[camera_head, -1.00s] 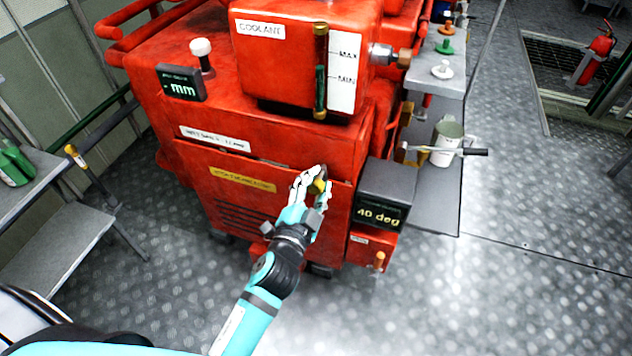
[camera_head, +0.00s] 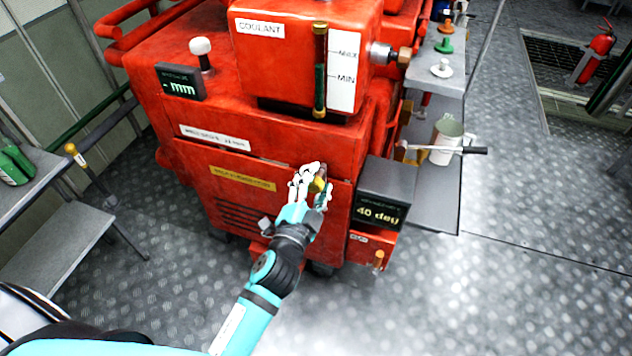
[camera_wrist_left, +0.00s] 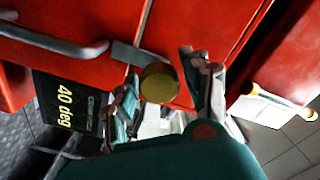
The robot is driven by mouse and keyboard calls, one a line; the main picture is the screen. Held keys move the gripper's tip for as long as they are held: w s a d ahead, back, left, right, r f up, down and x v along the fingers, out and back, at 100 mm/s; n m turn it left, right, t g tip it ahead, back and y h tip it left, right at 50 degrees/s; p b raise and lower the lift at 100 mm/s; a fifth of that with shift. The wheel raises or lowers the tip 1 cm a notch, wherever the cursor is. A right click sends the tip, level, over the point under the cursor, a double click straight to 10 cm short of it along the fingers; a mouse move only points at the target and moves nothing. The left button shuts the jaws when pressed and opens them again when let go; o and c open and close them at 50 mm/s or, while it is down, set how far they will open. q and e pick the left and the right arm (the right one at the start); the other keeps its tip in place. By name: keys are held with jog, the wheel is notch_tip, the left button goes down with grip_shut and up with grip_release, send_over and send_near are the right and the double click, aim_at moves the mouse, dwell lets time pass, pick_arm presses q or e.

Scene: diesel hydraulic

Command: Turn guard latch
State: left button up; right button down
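The guard latch shows as a round brass knob (camera_wrist_left: 160,82) on the red panel in the left wrist view, next to a grey bar (camera_wrist_left: 128,54). In the head view the brass knob (camera_head: 317,185) is partly hidden by my fingers. My left gripper (camera_head: 313,184) is at the front of the red machine, its fingers on either side of the knob. In the left wrist view my left gripper (camera_wrist_left: 168,95) looks open, with a visible gap between the knob and the right finger. Contact is not clear. My right gripper is not in view.
A dark box reading "40 deg" (camera_head: 384,196) sticks out just right of the gripper. The coolant tank (camera_head: 285,62) is above. A shelf (camera_head: 436,75) with several coloured plugs and a white mug (camera_head: 444,145) are at the right. Floor in front is clear.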

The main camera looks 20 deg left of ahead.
pick_arm(q)
jog(key=shift+o, duration=0.6)
jog(key=shift+s, duration=0.1)
jog(key=s, duration=0.7)
jog(key=shift+s, duration=0.15)
jog(key=shift+a, duration=0.1)
